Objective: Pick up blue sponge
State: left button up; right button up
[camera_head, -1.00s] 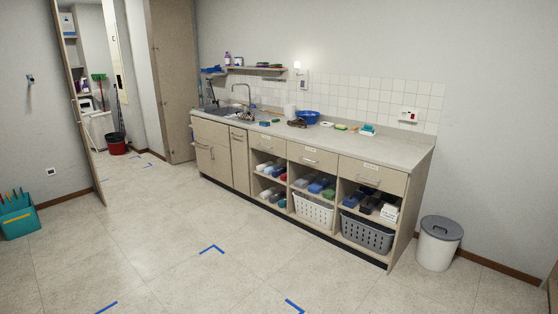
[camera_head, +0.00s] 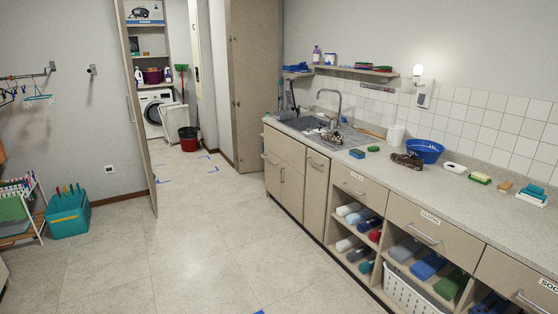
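A small blue sponge-like block with a green layer (camera_head: 357,153) lies on the countertop (camera_head: 410,185) in front of the sink. A second small greenish-blue piece (camera_head: 373,148) lies just behind it to the right. At the right end is a blue-and-white sponge-like stack (camera_head: 532,195). From this distance I cannot tell for sure which one is the blue sponge. Neither of my grippers is in view.
A sink (camera_head: 325,130), a blue basin (camera_head: 424,151), a dark brown object (camera_head: 407,161) and a yellow-green sponge (camera_head: 480,179) are on the counter. Open shelves below hold rolled cloths. A teal bin (camera_head: 69,215) stands at left.

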aim_at(358, 155)
jog(key=i+u, duration=0.35)
jog(key=i, duration=1.05)
jog(key=i+l+z, duration=0.1)
jog(key=i+z, duration=0.25)
jog(key=i+j+z, duration=0.1)
jog(key=i+z, duration=0.3)
jog(key=i, duration=0.15)
jog(key=i+j+z, duration=0.2)
jog(key=i+z, duration=0.15)
jog(key=i+j+z, duration=0.35)
jog(key=i, duration=0.15)
